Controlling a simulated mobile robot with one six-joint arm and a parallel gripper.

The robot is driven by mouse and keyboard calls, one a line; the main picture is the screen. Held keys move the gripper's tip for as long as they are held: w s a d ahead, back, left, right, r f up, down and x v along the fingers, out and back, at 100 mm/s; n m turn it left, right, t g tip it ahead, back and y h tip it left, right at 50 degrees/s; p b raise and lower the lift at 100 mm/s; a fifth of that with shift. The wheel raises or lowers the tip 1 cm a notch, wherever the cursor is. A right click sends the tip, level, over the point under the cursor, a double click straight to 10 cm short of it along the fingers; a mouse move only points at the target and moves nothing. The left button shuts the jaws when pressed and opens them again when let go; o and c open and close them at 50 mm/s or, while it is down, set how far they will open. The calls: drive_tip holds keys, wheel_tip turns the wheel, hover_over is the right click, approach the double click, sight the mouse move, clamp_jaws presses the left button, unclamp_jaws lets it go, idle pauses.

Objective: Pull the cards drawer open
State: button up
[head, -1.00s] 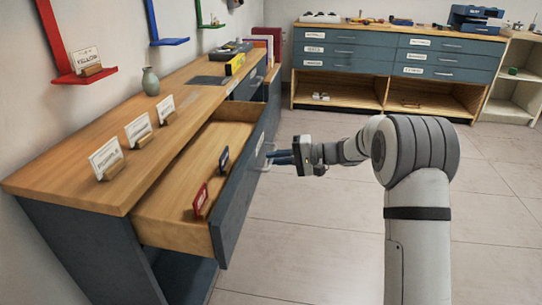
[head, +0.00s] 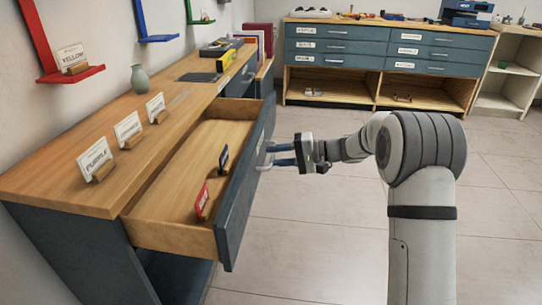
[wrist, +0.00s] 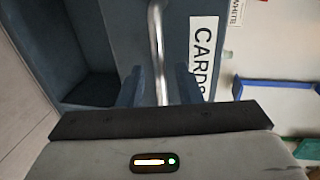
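The cards drawer (head: 232,203) stands pulled well out of the wooden-topped cabinet. Its blue-grey front carries a white label reading CARDS (wrist: 203,58) in the wrist view. Inside, a red piece (head: 202,199) and a dark blue piece (head: 223,158) stand apart on the wooden bottom. My gripper (head: 272,156) is at the drawer's metal handle (wrist: 156,35). Its two blue fingers (wrist: 158,86) are spread, one on each side of the handle, with a gap on both sides in the wrist view. The far ends of the fingers are partly hidden.
Name cards in wooden holders (head: 128,130) and a green vase (head: 139,79) stand on the cabinet top (head: 60,180). A second blue drawer cabinet (head: 390,50) stands along the back wall. The tiled floor (head: 320,240) around my arm looks clear.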

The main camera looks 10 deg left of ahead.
drive_tip(key=shift+d, duration=0.1)
drive_tip(key=p+v, duration=0.2)
drive_tip(key=v, duration=0.5)
drive_tip(key=shift+d, duration=0.3)
drive_tip(key=shift+r, duration=0.15)
